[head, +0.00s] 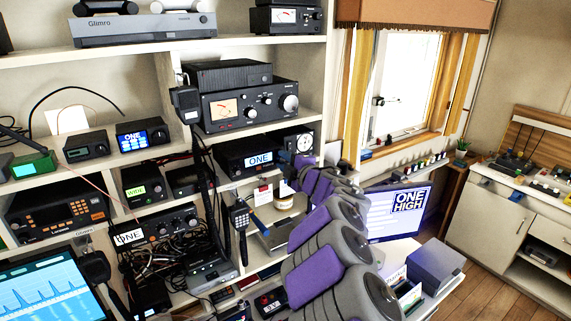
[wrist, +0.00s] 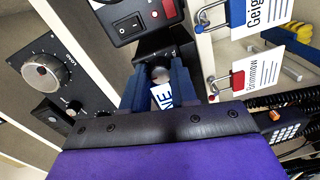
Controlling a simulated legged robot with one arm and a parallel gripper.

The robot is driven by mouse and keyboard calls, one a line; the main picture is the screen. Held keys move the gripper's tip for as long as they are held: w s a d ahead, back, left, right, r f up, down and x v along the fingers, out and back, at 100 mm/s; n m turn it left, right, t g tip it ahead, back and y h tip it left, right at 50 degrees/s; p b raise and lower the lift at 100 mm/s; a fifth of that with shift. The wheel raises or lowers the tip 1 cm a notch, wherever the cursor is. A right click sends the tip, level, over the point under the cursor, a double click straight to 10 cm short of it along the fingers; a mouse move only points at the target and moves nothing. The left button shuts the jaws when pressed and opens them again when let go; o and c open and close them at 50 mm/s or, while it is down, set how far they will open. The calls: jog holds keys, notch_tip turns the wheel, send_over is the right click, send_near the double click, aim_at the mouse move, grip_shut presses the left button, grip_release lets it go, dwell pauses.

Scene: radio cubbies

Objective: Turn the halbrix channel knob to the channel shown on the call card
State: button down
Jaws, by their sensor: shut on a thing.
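A dark radio (head: 230,158) with a lit white display reading "ONE" sits in a middle cubby in the head view; its brand name is not legible. My gripper (wrist: 158,82) has its two blue fingers shut on a small dark knob (wrist: 160,72) on a black radio front. Beside the knob, part of a white display (wrist: 162,97) shows sideways letters, partly covered by a finger. In the head view my gripper (head: 286,158) is at that radio's right end, and the knob is hidden. A screen (head: 408,203) at right reads "ONE HIGH". I cannot tell which thing is the call card.
A larger radio (head: 248,106) with a big knob stands on the shelf above. Padlocks with white tags, one red (wrist: 238,80) and one blue (wrist: 236,14), hang close to my gripper. A handset (head: 240,218) hangs below. Open floor (head: 470,285) lies at right.

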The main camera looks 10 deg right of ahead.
jog(key=shift+f, duration=0.35)
jog(key=c, duration=1.2)
grip_release()
jog(key=o, duration=0.3)
jog(key=shift+a+r, duration=0.1)
jog(key=shift+r, duration=0.1)
jog(key=shift+s, duration=0.15)
jog(key=p+v, duration=0.1)
jog(key=v, duration=1.6)
jog(key=shift+s+p, duration=0.1)
jog(key=shift+p, duration=0.25)
jog(key=shift+r, duration=0.1)
